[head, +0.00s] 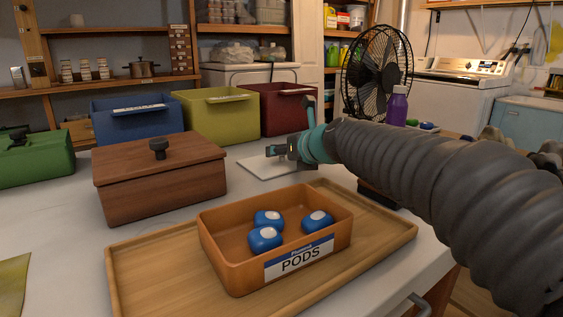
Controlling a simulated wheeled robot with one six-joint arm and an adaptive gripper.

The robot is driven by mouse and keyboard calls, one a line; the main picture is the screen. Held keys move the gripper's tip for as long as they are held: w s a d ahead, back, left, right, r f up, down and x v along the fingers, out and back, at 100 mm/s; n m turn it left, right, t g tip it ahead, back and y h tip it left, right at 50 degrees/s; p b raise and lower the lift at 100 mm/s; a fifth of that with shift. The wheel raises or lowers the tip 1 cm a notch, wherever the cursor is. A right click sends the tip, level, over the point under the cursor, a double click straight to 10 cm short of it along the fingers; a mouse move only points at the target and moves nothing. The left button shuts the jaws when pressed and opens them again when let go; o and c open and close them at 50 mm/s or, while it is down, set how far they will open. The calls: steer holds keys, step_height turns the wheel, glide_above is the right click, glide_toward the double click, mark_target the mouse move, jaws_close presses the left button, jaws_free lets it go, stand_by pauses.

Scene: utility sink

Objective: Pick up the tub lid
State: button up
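An open orange-brown tub (217,250) labelled "PODS" holds three blue-and-white pods (265,238). A brown wooden box (161,190) to its left wears a flat lid (120,162) with a black knob (158,149). A green box (35,165) at the far left also has a black knob on top. I cannot tell for sure which lid is the tub lid. My gripper (276,151) is right of the brown box, over a thin whitish flat piece (262,170). Its fingers are small and dark here, and I see nothing clearly held. Whether it touches the flat piece is unclear.
The tub stands on a wooden tray (140,262). Blue (135,117), yellow-green (220,112) and red (284,108) bins line the back. A black fan (376,72) and purple bottle (397,106) stand behind my arm. The counter's left front is mostly clear.

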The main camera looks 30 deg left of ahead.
jaws_close()
steer(key=shift+r, duration=0.1)
